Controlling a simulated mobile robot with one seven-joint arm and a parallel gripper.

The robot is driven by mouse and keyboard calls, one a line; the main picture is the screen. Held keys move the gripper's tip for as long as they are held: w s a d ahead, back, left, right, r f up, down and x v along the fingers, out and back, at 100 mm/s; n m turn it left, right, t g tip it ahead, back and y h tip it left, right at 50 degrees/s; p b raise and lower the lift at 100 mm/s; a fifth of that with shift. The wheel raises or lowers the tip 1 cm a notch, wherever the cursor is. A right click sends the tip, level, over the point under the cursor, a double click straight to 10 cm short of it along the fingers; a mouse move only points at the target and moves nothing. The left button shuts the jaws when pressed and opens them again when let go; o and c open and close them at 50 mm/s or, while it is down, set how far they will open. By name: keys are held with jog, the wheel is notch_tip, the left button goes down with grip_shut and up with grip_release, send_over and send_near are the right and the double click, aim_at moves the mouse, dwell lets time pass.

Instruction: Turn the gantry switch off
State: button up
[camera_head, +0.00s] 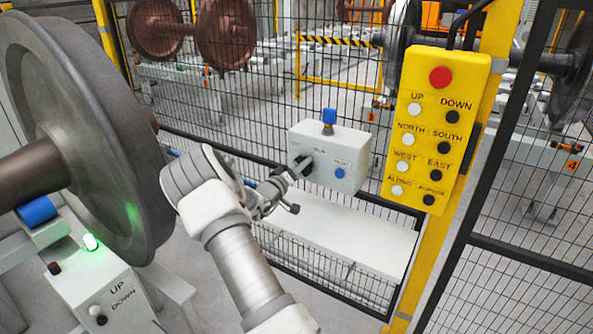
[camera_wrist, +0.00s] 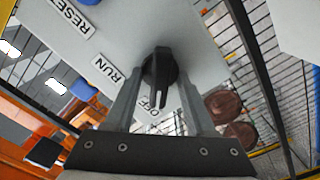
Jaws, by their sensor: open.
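The gantry switch is a black rotary knob on the front of a white control box (camera_head: 328,150) mounted on the mesh fence. In the wrist view the black knob (camera_wrist: 160,70) is beside the labels RUN (camera_wrist: 107,68) and OFF; the OFF label is partly covered. I cannot tell for certain which label the knob points to. My gripper (camera_head: 298,174) is at the left part of the box face. In the wrist view my gripper (camera_wrist: 159,76) is open, with one finger on each side of the knob. Whether the fingers touch it is not clear.
The box also has a blue button (camera_head: 340,173) and a blue top piece (camera_head: 328,116). A yellow pendant (camera_head: 435,130) with a red button hangs at right. A large wheelset (camera_head: 80,130) and a grey UP/DOWN box (camera_head: 105,290) with a green light stand at left.

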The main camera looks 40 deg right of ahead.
jog(key=v, duration=1.7)
jog(key=shift+a, duration=0.2)
jog(key=shift+s, duration=0.1)
